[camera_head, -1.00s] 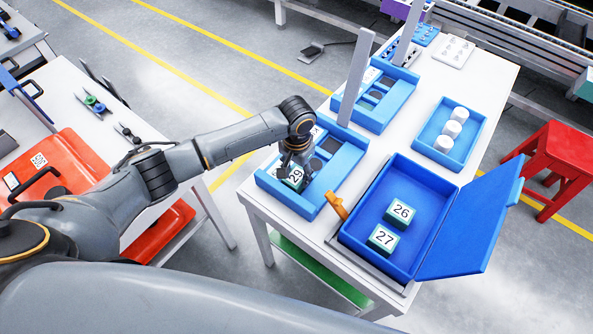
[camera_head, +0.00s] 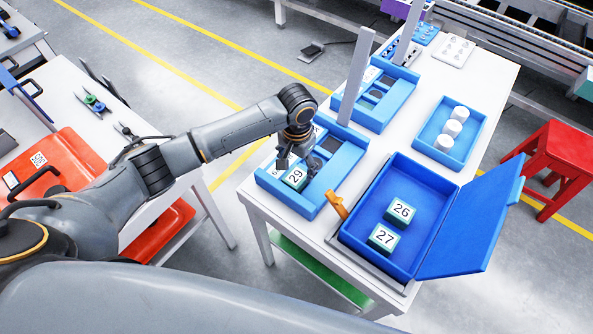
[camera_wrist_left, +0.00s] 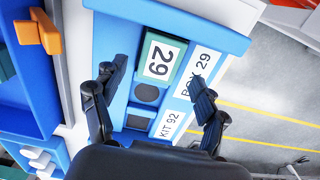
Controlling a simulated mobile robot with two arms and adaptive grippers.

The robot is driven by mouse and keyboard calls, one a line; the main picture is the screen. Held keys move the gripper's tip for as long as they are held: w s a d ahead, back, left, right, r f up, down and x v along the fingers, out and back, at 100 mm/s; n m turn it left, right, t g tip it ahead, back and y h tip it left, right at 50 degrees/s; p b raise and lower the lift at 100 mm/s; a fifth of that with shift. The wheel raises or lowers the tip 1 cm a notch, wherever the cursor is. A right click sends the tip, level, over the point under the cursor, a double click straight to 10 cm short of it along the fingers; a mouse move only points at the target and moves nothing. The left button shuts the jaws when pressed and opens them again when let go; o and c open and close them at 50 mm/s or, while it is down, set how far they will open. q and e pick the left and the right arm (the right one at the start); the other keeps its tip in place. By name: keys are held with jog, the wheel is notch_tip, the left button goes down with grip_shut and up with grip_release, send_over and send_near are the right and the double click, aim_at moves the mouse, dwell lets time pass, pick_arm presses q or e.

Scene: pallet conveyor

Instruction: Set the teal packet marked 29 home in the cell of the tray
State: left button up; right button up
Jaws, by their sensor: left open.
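The teal packet marked 29 (camera_head: 296,177) sits in the near end of the blue tray (camera_head: 308,208); it also shows in the left wrist view (camera_wrist_left: 161,60), lying in the channel beside a "BOX 29" label. Whether it is fully seated in its cell cannot be told. My left gripper (camera_head: 297,160) is just above and beside the packet, fingers apart, not holding it. My right gripper is not in view.
A blue bin (camera_head: 373,240) with an open lid holds teal packets 26 (camera_head: 401,211) and 27 (camera_head: 383,238). An orange clip (camera_head: 337,206) stands between bin and tray. A second blue tray (camera_head: 381,113) and a bin of white cylinders (camera_head: 425,136) are farther back.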

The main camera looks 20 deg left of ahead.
aim_at(297, 175)
pick_arm(q)
notch_tip(297, 175, up, 9)
jog(key=shift+b, duration=0.4)
